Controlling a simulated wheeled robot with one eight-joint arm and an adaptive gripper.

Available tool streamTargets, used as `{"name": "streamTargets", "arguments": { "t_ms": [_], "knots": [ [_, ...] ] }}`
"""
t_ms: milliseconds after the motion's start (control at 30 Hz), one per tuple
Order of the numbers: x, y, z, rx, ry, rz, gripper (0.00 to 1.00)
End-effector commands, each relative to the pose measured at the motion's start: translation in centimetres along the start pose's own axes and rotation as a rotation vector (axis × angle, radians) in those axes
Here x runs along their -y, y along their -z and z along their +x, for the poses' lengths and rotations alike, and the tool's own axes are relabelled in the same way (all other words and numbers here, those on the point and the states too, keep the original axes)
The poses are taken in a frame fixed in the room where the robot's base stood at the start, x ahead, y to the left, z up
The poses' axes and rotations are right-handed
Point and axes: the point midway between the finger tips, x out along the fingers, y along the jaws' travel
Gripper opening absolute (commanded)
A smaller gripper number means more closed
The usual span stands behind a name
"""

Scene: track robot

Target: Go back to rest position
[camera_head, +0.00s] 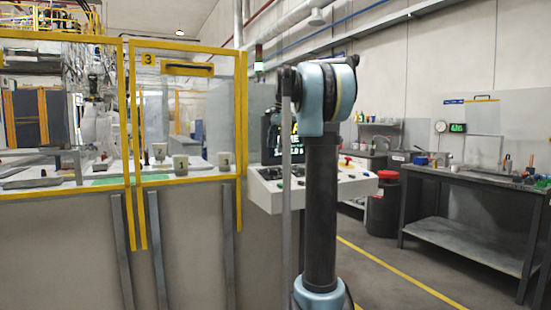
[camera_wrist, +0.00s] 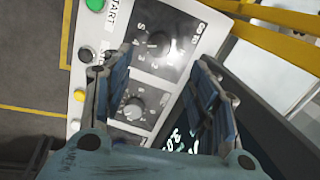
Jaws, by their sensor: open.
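My gripper (camera_wrist: 160,95) is open in the wrist view, its two blue-padded fingers apart with nothing between them. Behind the fingers is a white control panel (camera_wrist: 190,25) with rotary knobs, a green button (camera_wrist: 95,4) marked START, a black button (camera_wrist: 85,54) and a yellow button (camera_wrist: 80,95). I cannot tell whether the fingers touch the panel. In the head view the control panel (camera_head: 345,188) stands partly behind my arm, with a dark screen above it. My gripper is not clearly visible in that view.
A yellow-framed enclosure (camera_head: 130,150) with cups (camera_head: 180,164) inside stands at the left. A dark workbench (camera_head: 470,180) with tools is at the right, and a dark bin with a red top (camera_head: 388,174) stands behind the panel. The floor between bench and panel is clear.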

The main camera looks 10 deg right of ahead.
Motion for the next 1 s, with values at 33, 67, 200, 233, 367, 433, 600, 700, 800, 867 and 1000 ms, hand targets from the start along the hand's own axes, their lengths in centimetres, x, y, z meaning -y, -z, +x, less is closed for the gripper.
{"name": "streamTargets", "arguments": {
  "t_ms": [33,67,200,233,367,433,600,700,800,867,1000],
  "knots": [
    [0.0,0.0,-0.5,0.0,0.0,0.0,0.54],
    [0.0,0.0,-0.8,0.0,0.0,0.0,0.54],
    [0.0,0.0,-1.5,0.0,0.0,0.0,0.54],
    [0.0,0.0,-1.6,0.0,0.0,0.0,0.54],
    [0.0,0.0,-1.7,0.0,0.0,0.0,0.54],
    [0.0,0.0,-1.6,0.0,0.0,0.0,0.54],
    [-0.2,-0.1,-1.6,0.0,0.0,-0.006,0.54],
    [-1.2,-0.8,-1.2,-0.003,-0.001,-0.034,0.54],
    [-3.3,-2.0,-0.4,-0.007,-0.003,-0.089,0.54],
    [-4.9,-2.9,0.3,-0.011,-0.005,-0.133,0.54],
    [-8.9,-5.0,2.2,-0.021,-0.01,-0.242,0.54]
  ]
}}
